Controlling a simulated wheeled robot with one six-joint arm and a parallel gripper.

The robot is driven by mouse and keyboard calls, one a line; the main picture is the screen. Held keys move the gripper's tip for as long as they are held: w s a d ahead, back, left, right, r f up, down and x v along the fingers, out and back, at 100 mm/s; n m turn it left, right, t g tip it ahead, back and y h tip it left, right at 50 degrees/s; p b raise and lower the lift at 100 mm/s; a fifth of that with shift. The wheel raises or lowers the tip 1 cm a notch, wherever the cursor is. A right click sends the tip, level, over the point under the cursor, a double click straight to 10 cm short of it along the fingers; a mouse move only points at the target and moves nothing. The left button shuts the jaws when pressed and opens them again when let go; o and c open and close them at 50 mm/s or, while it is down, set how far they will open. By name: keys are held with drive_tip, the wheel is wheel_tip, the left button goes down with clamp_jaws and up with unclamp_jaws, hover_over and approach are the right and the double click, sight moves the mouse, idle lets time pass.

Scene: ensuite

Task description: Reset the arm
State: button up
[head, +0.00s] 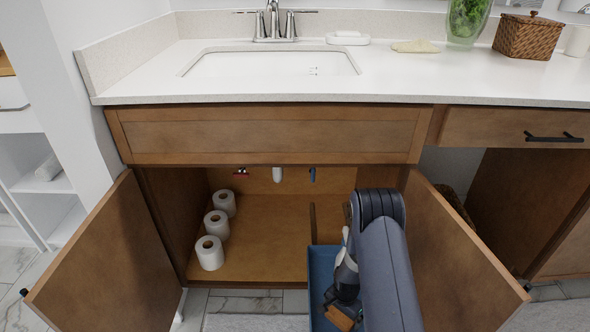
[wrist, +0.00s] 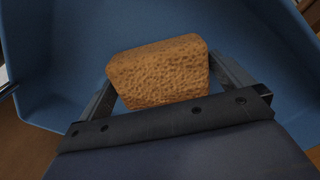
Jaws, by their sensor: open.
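My gripper (wrist: 160,85) is open in the wrist view, with a finger on each side of a tan, pitted sponge (wrist: 160,68). The sponge lies in a blue bin (wrist: 60,45). I cannot tell whether the fingers touch it. In the head view my arm reaches down over the blue bin (head: 320,262) at the front of the open cabinet. The sponge (head: 341,318) shows in part at the bottom edge there, and my arm hides much of the bin.
Both cabinet doors, left (head: 110,265) and right (head: 450,260), stand open, the right one close to my arm. Several toilet rolls (head: 209,252) stand inside at the left. The cabinet floor (head: 262,240) is clear in the middle. The countertop (head: 390,80) overhangs above.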

drive_tip(key=shift+r+p, duration=1.2)
drive_tip(key=shift+r, duration=0.9)
drive_tip(key=shift+f, duration=0.1)
